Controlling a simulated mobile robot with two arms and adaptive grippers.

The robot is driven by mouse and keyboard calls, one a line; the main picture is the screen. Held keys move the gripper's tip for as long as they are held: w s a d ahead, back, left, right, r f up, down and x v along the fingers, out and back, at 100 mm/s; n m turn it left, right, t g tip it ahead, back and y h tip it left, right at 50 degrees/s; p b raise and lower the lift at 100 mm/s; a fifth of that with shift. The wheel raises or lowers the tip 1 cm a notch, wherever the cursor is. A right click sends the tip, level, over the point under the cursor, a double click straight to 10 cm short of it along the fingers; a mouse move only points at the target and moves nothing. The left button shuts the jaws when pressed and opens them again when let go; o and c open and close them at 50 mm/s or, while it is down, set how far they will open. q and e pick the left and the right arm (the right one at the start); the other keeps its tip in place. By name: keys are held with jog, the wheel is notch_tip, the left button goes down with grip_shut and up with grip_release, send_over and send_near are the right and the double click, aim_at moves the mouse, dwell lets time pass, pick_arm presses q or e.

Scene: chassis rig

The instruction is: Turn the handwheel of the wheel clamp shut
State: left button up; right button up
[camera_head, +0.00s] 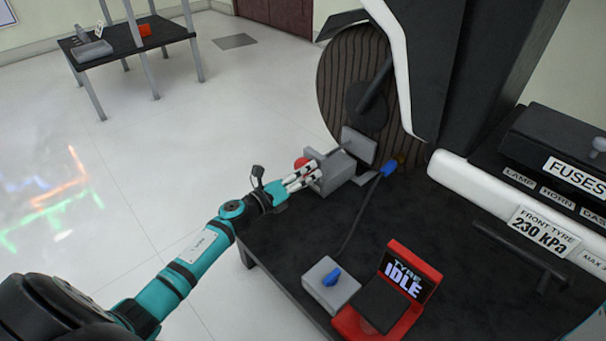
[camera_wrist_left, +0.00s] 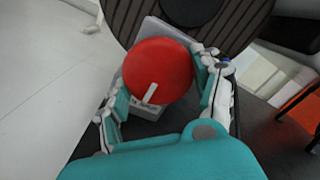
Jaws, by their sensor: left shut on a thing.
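The wheel clamp (camera_head: 333,176) is a grey block with an upright jaw plate (camera_head: 358,146), standing on the dark table beside the large ribbed wheel (camera_head: 350,75). Its red handwheel (camera_head: 301,163) faces my left arm and is mostly hidden behind the fingers in the head view. In the left wrist view the handwheel (camera_wrist_left: 158,70) is a large red disc with a white mark low on its face. My left gripper (camera_head: 305,175) is shut on the handwheel, with one finger on each side of its rim (camera_wrist_left: 162,90). My right gripper is in neither view.
A red device reading IDLE (camera_head: 405,275) and a grey box with a blue knob (camera_head: 331,284) stand at the table's front. A cable runs from that box towards a blue connector (camera_head: 390,167) near the clamp. A fuse box (camera_head: 565,150) stands right. Open floor lies left.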

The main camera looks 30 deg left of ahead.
pick_arm(q)
jog(key=o, duration=1.2)
jog(key=v, duration=1.2)
